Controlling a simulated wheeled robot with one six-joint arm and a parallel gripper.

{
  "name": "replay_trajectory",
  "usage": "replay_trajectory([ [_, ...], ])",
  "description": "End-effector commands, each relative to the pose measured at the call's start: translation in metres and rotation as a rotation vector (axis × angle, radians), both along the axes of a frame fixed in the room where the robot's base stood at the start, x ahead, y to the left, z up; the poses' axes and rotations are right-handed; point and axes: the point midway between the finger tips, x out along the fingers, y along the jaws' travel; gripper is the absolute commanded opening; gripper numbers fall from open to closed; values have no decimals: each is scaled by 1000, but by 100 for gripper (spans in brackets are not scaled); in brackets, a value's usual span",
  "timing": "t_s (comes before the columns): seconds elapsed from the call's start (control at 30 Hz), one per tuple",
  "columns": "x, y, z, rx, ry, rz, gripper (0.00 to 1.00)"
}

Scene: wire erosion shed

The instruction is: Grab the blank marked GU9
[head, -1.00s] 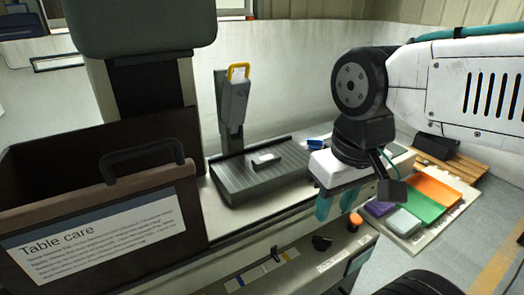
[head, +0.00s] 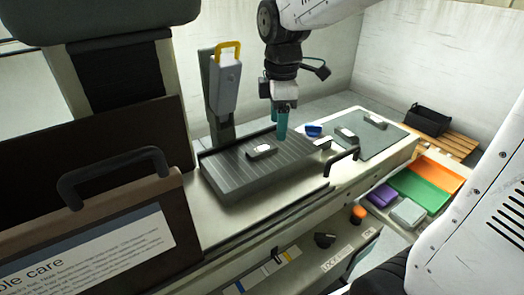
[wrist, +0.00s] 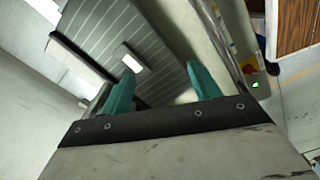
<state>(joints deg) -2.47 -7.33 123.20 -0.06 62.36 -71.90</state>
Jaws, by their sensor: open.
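A small light metal blank (head: 262,150) lies on the dark ribbed plate (head: 225,176) in the head view. It also shows in the wrist view as a pale block (wrist: 131,62) on the ribbed surface, beyond my fingertips. Two similar blanks, one nearer (head: 346,134) and one farther (head: 375,122), lie on the grey mat (head: 368,142) to the right. No marking on any of them is legible, so I cannot tell which is GU9. My gripper (head: 281,134) points down above the ribbed plate's right part, open and empty, with teal fingers apart.
A blue item (head: 313,130) sits beside the ribbed plate. A post with a yellow-handled grey box (head: 226,80) rises behind it. A black handle (head: 342,158) stands at the bench front. Coloured trays (head: 425,190) and a black bin (head: 428,120) are at right.

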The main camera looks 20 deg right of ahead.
Motion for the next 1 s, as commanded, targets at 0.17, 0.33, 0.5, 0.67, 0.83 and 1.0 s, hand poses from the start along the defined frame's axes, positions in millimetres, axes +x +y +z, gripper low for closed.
replay_trajectory([
  [0.17, 51, 6, -25, -5, 24, 294, 62],
  [0.33, 74, 8, -38, -7, 30, 441, 62],
  [0.5, 78, 8, -54, -7, 33, 473, 62],
  [0.67, 77, 8, -72, -8, 32, 472, 62],
  [0.83, 78, 8, -98, -7, 35, 471, 62],
  [1.0, 78, 8, -116, -7, 32, 471, 62],
])
